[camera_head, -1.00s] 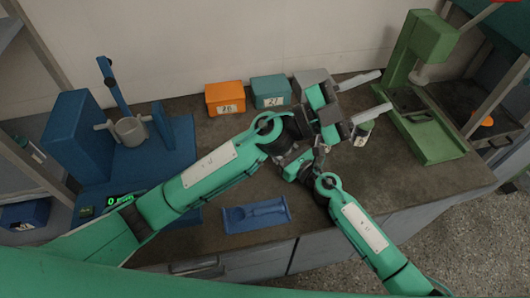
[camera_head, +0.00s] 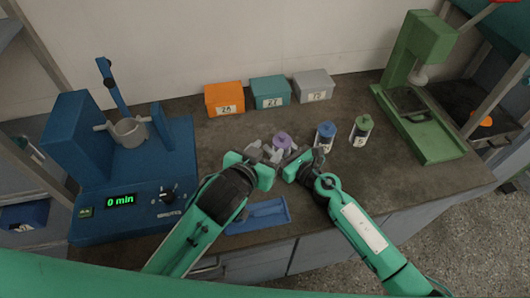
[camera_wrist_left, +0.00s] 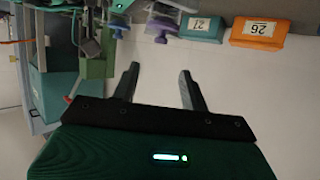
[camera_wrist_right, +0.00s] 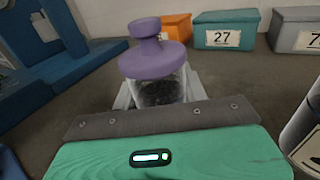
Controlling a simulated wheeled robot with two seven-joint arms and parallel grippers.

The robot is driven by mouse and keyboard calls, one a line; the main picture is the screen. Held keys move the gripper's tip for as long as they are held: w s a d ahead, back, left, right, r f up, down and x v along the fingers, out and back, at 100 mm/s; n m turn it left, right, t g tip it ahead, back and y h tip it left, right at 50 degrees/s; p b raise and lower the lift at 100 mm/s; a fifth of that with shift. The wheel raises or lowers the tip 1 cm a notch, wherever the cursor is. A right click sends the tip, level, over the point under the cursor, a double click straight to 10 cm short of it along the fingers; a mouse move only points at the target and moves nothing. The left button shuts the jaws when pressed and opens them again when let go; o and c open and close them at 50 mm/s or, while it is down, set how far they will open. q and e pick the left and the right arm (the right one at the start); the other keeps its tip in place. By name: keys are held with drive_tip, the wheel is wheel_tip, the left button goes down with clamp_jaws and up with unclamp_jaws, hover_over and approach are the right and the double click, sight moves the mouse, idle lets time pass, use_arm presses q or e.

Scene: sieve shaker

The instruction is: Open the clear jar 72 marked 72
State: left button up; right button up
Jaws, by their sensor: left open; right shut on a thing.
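A clear jar with a purple knobbed lid (camera_head: 283,140) stands at the middle of the bench; no number is legible on it. In the right wrist view the jar (camera_wrist_right: 160,88) has dark contents and its purple lid (camera_wrist_right: 154,55) is on. My right gripper (camera_wrist_right: 160,97) is shut on the jar body, below the lid. My left gripper (camera_head: 265,152) is beside the jar on its left, open. In the left wrist view its fingers (camera_wrist_left: 158,78) are apart with nothing between them, and the purple lid (camera_wrist_left: 160,27) shows beyond the tips.
A blue-lidded jar (camera_head: 325,134) and a green-lidded jar (camera_head: 361,130) stand to the right. Orange (camera_head: 224,98), teal (camera_head: 269,91) and grey (camera_head: 313,85) boxes line the wall. A blue shaker (camera_head: 120,165) stands left, a green press (camera_head: 420,90) right, a blue tray (camera_head: 258,215) in front.

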sight(283, 135)
use_arm(q)
drive_tip(key=x, duration=0.8)
drive_tip(key=f+x, duration=0.1)
drive_tip(key=x, duration=0.2)
drive_tip(key=shift+w+f, duration=0.15)
drive_tip(key=shift+w, duration=0.05)
drive_tip(key=shift+c, duration=0.3)
clamp_jaws()
idle(0.4)
drive_tip(key=shift+r, duration=1.15)
